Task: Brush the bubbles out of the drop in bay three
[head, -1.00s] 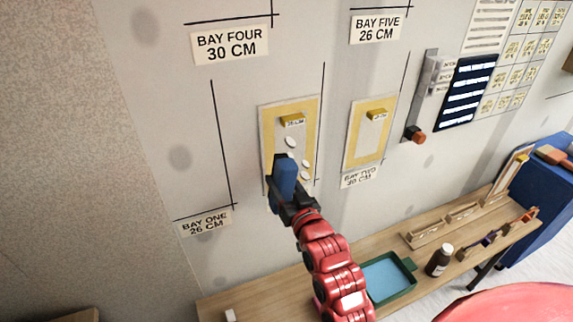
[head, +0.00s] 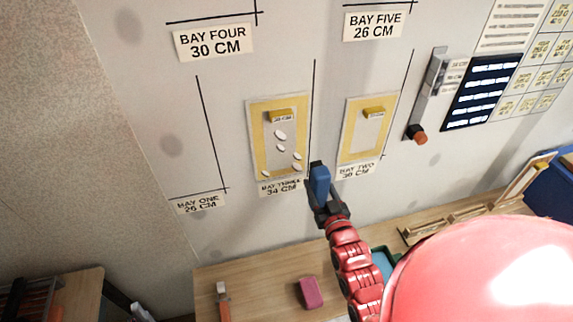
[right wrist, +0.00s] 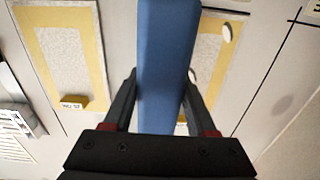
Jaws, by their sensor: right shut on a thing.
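The bay three drop (head: 258,130) is a pale panel with a yellow border on the wall, above the BAY THREE 34 CM label (head: 281,187). Several white oval bubbles (head: 280,135) show on its middle and lower part. My right gripper (head: 320,188) is shut on a blue brush (head: 319,177), just right of the drop's lower right corner in the head view. The blue brush (right wrist: 167,65) fills the middle of the right wrist view and hides most of the drop there; whether it touches the wall is unclear. My left gripper is not in view.
The bay two drop (head: 349,125) hangs to the right, with a slider fixture (head: 433,80) beyond it. Below stands a wooden bench (head: 258,285) with a pink block (head: 309,292) and a partly hidden green tray (head: 384,262).

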